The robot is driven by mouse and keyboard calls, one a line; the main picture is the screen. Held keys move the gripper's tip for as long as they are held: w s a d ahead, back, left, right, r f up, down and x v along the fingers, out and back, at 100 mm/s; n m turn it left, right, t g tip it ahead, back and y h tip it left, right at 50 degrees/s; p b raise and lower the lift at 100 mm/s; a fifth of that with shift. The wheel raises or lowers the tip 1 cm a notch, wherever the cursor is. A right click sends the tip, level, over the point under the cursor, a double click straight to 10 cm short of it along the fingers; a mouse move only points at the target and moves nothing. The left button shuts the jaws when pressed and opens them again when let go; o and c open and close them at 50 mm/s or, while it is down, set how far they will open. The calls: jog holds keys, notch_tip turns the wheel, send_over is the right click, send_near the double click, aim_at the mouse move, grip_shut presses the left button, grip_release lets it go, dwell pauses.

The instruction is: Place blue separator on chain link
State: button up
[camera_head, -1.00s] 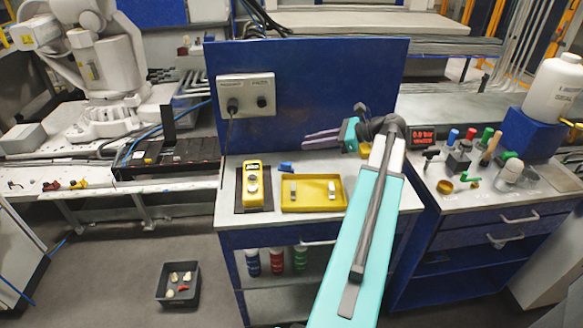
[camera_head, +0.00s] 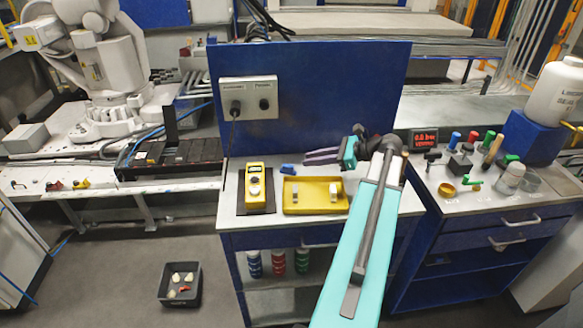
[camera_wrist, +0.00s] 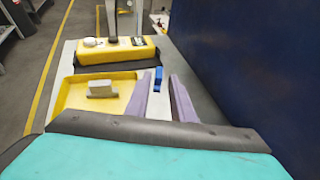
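The blue separator (camera_head: 288,169) is a small blue piece on the grey bench top, behind the yellow tray. My gripper (camera_head: 307,157) has two purple fingers pointing left, with the tips just right of the separator. In the wrist view the fingers (camera_wrist: 160,77) are open, and the blue separator (camera_wrist: 158,79) shows in the gap between them. I cannot tell how far beyond the tips it lies; nothing is gripped. A black chain-like strip (camera_head: 180,153), possibly the chain link, lies on the left bench with one upright black plate.
The yellow tray (camera_head: 290,208) holds two small metal pieces. A yellow device (camera_head: 255,186) on a black base stands left of it. A blue panel (camera_head: 310,85) with a socket box rises behind the bench. A white robot arm (camera_head: 100,60) stands at the left.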

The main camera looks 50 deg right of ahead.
aim_at(293, 166)
jog(key=shift+w+a+f+p, duration=0.2)
jog(key=shift+w+f, duration=0.15)
jog(key=shift+f, duration=0.35)
jog(key=shift+w+a+f+p, duration=0.15)
jog(key=shift+w+f, duration=0.15)
jog(key=shift+f, duration=0.4)
jog(key=shift+w+a+f, duration=0.2)
jog(key=shift+w, duration=0.2)
jog(key=shift+w, duration=0.15)
jog(key=shift+p+x, duration=0.65)
jog(key=shift+x, duration=1.8)
jog(key=shift+c, duration=0.2)
grip_shut()
